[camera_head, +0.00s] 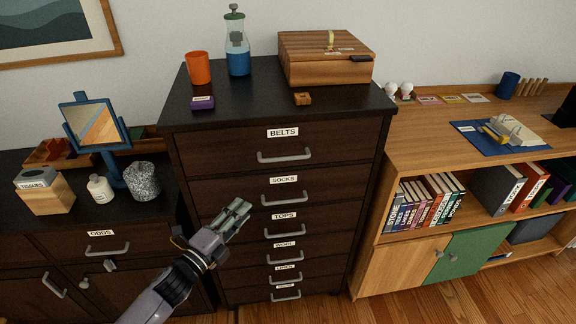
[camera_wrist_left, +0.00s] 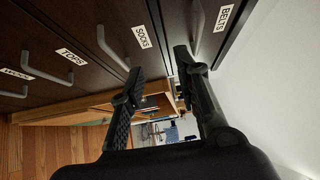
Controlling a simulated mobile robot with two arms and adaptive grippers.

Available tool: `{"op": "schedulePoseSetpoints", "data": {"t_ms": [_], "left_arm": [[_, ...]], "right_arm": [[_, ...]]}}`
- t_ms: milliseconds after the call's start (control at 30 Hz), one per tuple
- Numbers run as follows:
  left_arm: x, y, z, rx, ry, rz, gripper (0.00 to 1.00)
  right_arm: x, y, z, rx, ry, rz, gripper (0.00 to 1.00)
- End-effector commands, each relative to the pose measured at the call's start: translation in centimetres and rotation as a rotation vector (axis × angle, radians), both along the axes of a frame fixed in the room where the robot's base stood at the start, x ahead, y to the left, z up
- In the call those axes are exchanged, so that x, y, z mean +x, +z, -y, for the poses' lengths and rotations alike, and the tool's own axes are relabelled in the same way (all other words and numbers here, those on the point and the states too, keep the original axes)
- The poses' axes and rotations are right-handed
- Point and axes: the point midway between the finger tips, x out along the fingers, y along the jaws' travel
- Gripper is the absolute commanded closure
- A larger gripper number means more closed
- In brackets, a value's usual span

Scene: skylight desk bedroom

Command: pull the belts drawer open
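The belts drawer (camera_head: 225,150) is the top drawer of a dark wooden chest and looks flush with its front. Its grey bar handle (camera_head: 285,157) sits under the BELTS label; the handle also shows at the top of the left wrist view (camera_wrist_left: 197,22). My left gripper (camera_head: 242,208) is in front of the chest, below and left of that handle in the head view. In the left wrist view its two fingers (camera_wrist_left: 158,66) are apart with nothing between them. No contact with the handle shows. My right gripper is in neither view.
The socks drawer handle (camera_head: 285,199) is close to the gripper, with several more handles below. An orange cup (camera_head: 198,68), a bottle (camera_head: 238,58) and a wooden box (camera_head: 312,70) stand on the chest. A bookshelf (camera_head: 400,255) stands to the right.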

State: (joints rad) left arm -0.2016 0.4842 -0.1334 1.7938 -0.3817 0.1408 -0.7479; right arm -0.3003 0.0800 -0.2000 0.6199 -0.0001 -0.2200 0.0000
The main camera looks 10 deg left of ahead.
Motion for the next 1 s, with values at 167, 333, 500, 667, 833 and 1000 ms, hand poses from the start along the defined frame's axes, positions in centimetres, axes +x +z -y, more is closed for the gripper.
{"op": "schedulePoseSetpoints", "data": {"t_ms": [167,333,500,667,833,1000], "left_arm": [[-0.4,4.8,1.8,0.093,-0.061,0.14,0.7],[0.6,5.6,2.4,0.099,-0.065,0.152,0.7],[3.4,6.1,3.5,0.097,-0.063,0.152,0.7],[6.4,6.6,4.7,0.095,-0.063,0.151,0.7],[9.7,7.0,6.2,0.095,-0.063,0.149,0.7],[12.7,7.4,7.4,0.095,-0.062,0.148,0.7]], "right_arm": [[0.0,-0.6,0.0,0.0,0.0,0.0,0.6],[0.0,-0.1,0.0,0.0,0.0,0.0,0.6],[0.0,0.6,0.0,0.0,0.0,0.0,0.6],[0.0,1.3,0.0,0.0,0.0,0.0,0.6],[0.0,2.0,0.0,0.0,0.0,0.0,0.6],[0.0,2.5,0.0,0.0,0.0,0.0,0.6]]}}
